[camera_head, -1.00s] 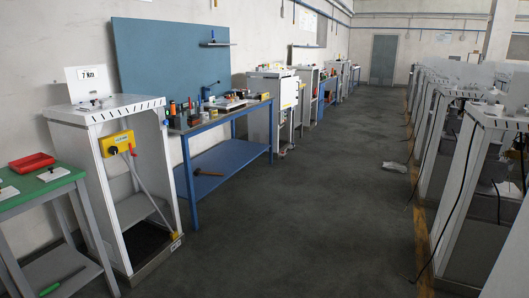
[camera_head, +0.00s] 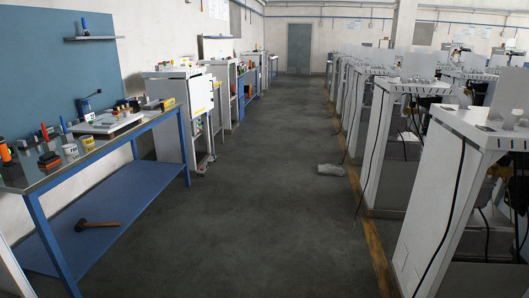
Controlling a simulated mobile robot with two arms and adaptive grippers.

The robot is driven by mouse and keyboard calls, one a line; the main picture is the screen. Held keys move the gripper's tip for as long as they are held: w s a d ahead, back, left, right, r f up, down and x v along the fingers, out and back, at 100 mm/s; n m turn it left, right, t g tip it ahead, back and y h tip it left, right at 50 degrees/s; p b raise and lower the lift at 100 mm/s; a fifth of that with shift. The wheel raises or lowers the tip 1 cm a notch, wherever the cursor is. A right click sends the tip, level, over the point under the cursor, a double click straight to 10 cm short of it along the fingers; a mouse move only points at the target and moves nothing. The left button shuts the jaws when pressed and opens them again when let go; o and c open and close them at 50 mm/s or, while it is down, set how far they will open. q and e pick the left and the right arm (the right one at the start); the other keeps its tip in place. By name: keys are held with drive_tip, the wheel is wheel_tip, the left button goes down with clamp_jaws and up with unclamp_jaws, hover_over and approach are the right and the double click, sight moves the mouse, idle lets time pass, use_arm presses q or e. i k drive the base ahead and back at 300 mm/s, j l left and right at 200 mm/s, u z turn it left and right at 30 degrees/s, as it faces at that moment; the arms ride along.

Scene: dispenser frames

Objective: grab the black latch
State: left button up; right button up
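I cannot make out a black latch in this view. White dispenser frames line both sides of the aisle. The nearest on the right (camera_head: 440,190) is an open-sided cabinet with black cables hanging from it. On the left, beyond the workbench, stands another white cabinet (camera_head: 172,118) with a yellow label on its side. Neither of my grippers shows in the head view.
A blue workbench (camera_head: 110,211) with tools on top stands at the left, a hammer (camera_head: 97,225) on its lower shelf. The grey floor (camera_head: 250,220) between the rows is mostly clear. A crumpled pale item (camera_head: 331,170) lies near the right row.

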sight(134, 104)
drive_tip(key=i+u, duration=0.1)
drive_tip(key=i, duration=0.4)
drive_tip(key=i+u, duration=0.15)
drive_tip(key=i, duration=0.3)
drive_tip(key=i+l+u, duration=0.1)
drive_tip(key=i, duration=0.4)
drive_tip(key=i+l+u, duration=0.15)
drive_tip(key=i, duration=0.3)
drive_tip(key=i+l+u, duration=0.1)
drive_tip(key=i+l, duration=0.2)
drive_tip(key=i, duration=0.15)
